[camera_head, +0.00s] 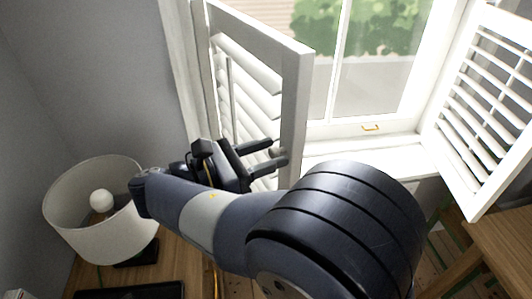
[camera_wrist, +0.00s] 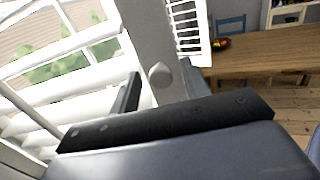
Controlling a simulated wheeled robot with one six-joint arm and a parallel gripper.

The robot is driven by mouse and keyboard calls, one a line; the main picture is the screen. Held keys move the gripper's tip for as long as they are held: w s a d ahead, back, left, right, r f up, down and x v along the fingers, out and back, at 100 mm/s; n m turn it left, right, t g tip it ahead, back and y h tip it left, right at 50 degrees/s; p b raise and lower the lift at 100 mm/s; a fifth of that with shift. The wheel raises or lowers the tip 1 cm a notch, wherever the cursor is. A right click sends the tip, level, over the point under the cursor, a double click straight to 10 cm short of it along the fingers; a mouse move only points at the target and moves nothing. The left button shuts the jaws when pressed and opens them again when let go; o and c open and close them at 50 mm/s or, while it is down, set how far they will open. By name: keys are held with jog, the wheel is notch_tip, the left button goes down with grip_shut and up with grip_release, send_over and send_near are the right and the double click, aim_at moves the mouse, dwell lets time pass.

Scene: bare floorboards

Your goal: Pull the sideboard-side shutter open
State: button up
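The left white louvered shutter (camera_head: 295,95), beside the wooden surface with the lamp, stands swung out from the window frame, partly open. Its small round knob (camera_head: 279,151) sits on the free-edge stile. My gripper (camera_head: 277,153) is at this knob, its two dark fingers apart. In the wrist view the pale knob (camera_wrist: 160,75) shows between the two fingers, with a visible gap on either side. The shutter stile (camera_wrist: 155,35) rises just beyond the fingers. Whether a finger touches the stile is unclear.
A white lamp (camera_head: 100,225) stands on the wooden surface at the left, close to my arm. The right shutter (camera_head: 485,110) is also swung out. A wooden table (camera_head: 505,235) is at the lower right; a blue chair (camera_wrist: 230,27) and a fruit bowl (camera_wrist: 221,44) show in the wrist view.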

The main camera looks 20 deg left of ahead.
aim_at(288, 104)
jog(key=shift+r, duration=0.1)
notch_tip(288, 104, up, 10)
jog(key=shift+f+b, duration=0.1)
jog(key=shift+b, duration=0.4)
notch_tip(288, 104, down, 10)
jog(key=shift+d+f+p, duration=0.1)
jog(key=shift+p, duration=0.35)
jog(key=shift+w+d, duration=0.1)
jog(key=shift+w, duration=0.05)
jog(key=shift+w+d, duration=0.35)
jog(key=shift+w, duration=0.05)
jog(key=shift+s+a, duration=0.1)
jog(key=shift+b, duration=0.35)
